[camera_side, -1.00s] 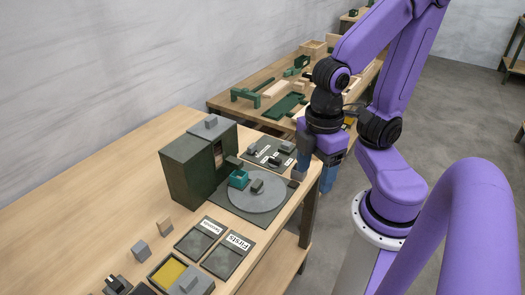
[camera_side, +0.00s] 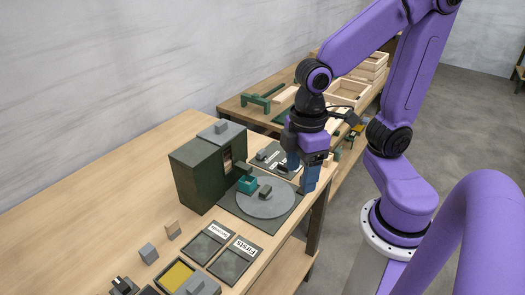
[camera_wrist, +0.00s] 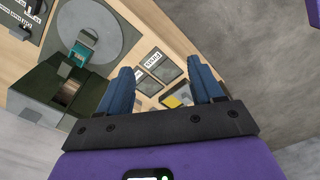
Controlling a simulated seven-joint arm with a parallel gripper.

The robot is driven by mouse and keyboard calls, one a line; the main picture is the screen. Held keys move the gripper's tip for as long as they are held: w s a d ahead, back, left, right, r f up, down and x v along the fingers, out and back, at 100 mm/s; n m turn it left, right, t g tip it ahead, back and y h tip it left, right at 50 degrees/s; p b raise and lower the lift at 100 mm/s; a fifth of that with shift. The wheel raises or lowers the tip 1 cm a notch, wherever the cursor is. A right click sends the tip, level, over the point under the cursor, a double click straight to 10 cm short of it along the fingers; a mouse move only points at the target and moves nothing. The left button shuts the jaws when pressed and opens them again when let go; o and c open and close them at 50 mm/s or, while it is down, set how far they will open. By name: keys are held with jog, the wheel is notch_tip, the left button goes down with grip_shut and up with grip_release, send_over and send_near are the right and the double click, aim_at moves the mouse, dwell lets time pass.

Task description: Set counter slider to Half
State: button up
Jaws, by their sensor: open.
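A dark panel with small grey and black blocks and white labels (camera_side: 262,156) sits behind the round turntable in the side view, partly hidden by my gripper. A labelled panel with a black knob (camera_wrist: 22,33) also shows at the top left of the wrist view. I cannot tell for sure which block is the counter slider, nor read its setting. My gripper (camera_side: 301,174) is open and empty, fingers pointing down, near the table's right edge beside the panel and turntable. In the wrist view the blue fingers (camera_wrist: 164,85) are wide apart with nothing between them.
A grey turntable (camera_side: 270,205) carries a teal box (camera_side: 247,184) and a dark block. A tall dark green cabinet (camera_side: 194,182) stands left of it. The Seconds (camera_side: 202,248) and Firsts (camera_side: 234,264) plates lie in front. Another bench with wooden crates (camera_side: 350,91) stands behind.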

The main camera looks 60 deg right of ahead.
jog(key=w+d+m, duration=0.2)
jog(key=w+m, duration=0.2)
jog(key=w, duration=0.8)
jog(key=m, duration=0.7)
send_over(263, 152)
notch_tip(263, 152, down, 6)
notch_tip(263, 152, down, 17)
jog(key=shift+r, duration=0.1)
grip_shut()
jog(key=shift+d, duration=1.5)
grip_release()
